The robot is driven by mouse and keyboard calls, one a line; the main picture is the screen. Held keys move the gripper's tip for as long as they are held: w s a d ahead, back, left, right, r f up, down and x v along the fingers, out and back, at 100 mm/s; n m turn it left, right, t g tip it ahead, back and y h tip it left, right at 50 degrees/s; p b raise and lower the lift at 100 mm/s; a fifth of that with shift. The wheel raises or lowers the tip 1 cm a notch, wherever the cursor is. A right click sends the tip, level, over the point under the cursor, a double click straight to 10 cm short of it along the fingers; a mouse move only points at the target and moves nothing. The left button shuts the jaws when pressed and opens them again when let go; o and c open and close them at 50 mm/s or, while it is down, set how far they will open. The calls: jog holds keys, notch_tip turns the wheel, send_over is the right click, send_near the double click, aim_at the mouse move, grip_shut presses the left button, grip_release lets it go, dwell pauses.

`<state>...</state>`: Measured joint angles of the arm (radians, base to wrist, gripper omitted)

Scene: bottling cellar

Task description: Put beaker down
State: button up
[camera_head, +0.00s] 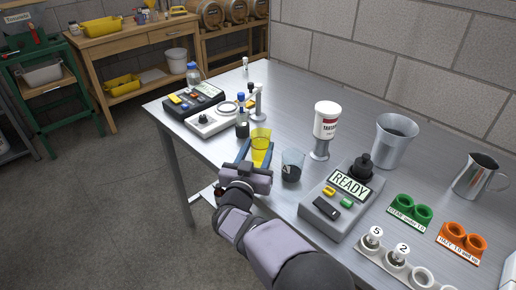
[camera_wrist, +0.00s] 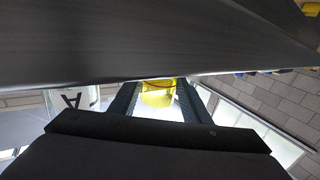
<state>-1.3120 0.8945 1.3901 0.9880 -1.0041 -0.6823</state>
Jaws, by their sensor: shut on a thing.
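A beaker of yellow liquid (camera_head: 260,146) is near the front edge of the steel table, left of the middle in the head view. My gripper (camera_head: 258,153) is shut on it, with a blue finger on either side. The beaker looks upright; whether its base touches the table is hidden by my gripper.
A clear beaker with dark contents (camera_head: 292,166) stands close to the right of my gripper. The grey READY device (camera_head: 325,208) is further right. A dark-liquid bottle (camera_head: 242,128) and a white stirrer-like device (camera_head: 208,121) stand left. The table's back middle (camera_head: 290,95) is clear.

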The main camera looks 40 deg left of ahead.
jog(key=shift+f, duration=0.25)
jog(key=o, duration=1)
jog(key=shift+o, duration=0.2)
jog(key=shift+b, duration=0.3)
jog(key=shift+o, duration=0.5)
jog(key=shift+b+v, duration=0.35)
jog(key=shift+v, duration=3.3)
